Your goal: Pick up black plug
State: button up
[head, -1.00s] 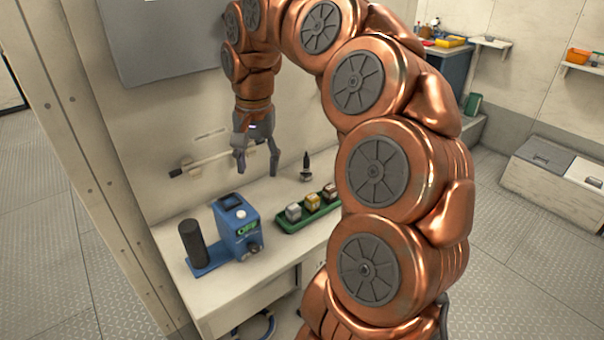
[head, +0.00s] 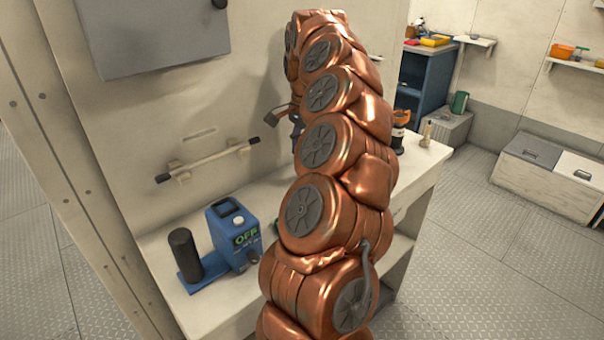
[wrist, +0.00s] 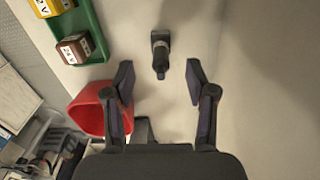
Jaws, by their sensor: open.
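The black plug (wrist: 160,55) stands out against the pale worktop in the wrist view, near the top middle. Its broader square end is at the top and its narrow end points toward my gripper. My gripper (wrist: 159,69) is open, with one finger left and one right of the plug's narrow end. Clear gaps show on both sides, and nothing is held. How far the plug lies beyond the fingertips is hard to tell. In the head view my own arm hides the plug and most of the gripper.
A green tray (wrist: 98,30) with labelled blocks (wrist: 74,48) and a red container (wrist: 87,110) lie left of my gripper in the wrist view. A wall bar (head: 212,160) is behind. Worktop right of the plug looks clear.

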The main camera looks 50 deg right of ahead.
jog(key=shift+w+a+f+p, duration=0.1)
jog(key=shift+f+p, duration=0.15)
jog(key=shift+f, duration=1.25)
jog(key=shift+a+f+p, duration=0.1)
jog(key=shift+f+p, duration=0.15)
jog(key=shift+f, duration=1.2)
grip_shut()
